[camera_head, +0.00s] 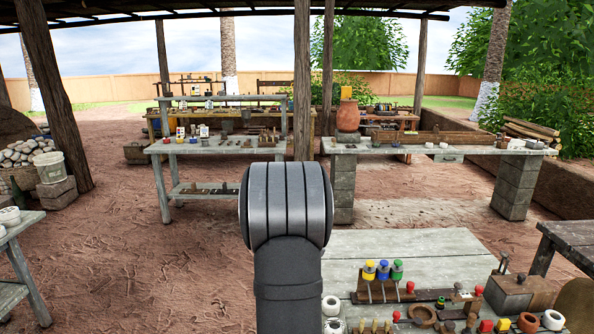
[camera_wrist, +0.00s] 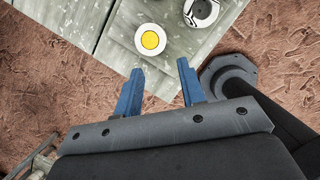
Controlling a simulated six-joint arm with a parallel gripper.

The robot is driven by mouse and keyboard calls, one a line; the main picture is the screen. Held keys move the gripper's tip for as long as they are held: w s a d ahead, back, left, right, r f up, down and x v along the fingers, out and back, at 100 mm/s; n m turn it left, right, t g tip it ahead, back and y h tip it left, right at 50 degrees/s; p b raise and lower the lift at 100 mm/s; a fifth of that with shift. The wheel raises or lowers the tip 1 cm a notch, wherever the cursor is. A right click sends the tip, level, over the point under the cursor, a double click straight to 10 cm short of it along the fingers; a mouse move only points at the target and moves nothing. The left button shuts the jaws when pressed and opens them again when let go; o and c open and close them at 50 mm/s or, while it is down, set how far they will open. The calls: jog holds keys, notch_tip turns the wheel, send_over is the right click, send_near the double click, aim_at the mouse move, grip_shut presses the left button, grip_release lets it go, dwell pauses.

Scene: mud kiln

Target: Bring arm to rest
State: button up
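My gripper (camera_wrist: 160,88) shows in the wrist view with its two blue fingers apart and nothing between them. Below its fingertips in the picture are the edge of a weathered grey wooden table (camera_wrist: 110,50) and the reddish dirt floor. A white round piece with a yellow centre (camera_wrist: 150,40) lies on the table just past the fingers, apart from them. In the head view my arm stands upright in the middle foreground, and the gripper itself is hidden there.
A white piece with black markings (camera_wrist: 201,10) stands near the table's edge. In the head view, the near table (camera_head: 420,245) carries yellow, blue and green-topped tools (camera_head: 383,270), white rings and a wooden block (camera_head: 518,292). Its far left part is bare. Workbenches (camera_head: 220,147) stand farther back across open dirt.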

jog(key=x, duration=1.2)
jog(key=shift+s+f, duration=0.15)
jog(key=shift+f, duration=0.3)
jog(key=r, duration=0.5)
jog(key=shift+s+d+r, duration=0.1)
jog(key=shift+d+r, duration=0.05)
jog(key=shift+d, duration=0.25)
jog(key=s+d+r, duration=0.6)
jog(key=d, duration=0.4)
jog(key=s+d+m+g+h, duration=0.2)
jog(key=d+m, duration=0.7)
jog(key=d, duration=2.3)
jog(key=shift+g+y, duration=0.3)
jog(key=shift+y, duration=0.1)
jog(key=shift+w+a+f, duration=0.4)
jog(key=shift+w+f, duration=0.35)
jog(key=shift+f, duration=0.05)
jog(key=shift+w+a+f, duration=0.4)
jog(key=shift+w+f, duration=0.3)
jog(key=shift+f, duration=0.05)
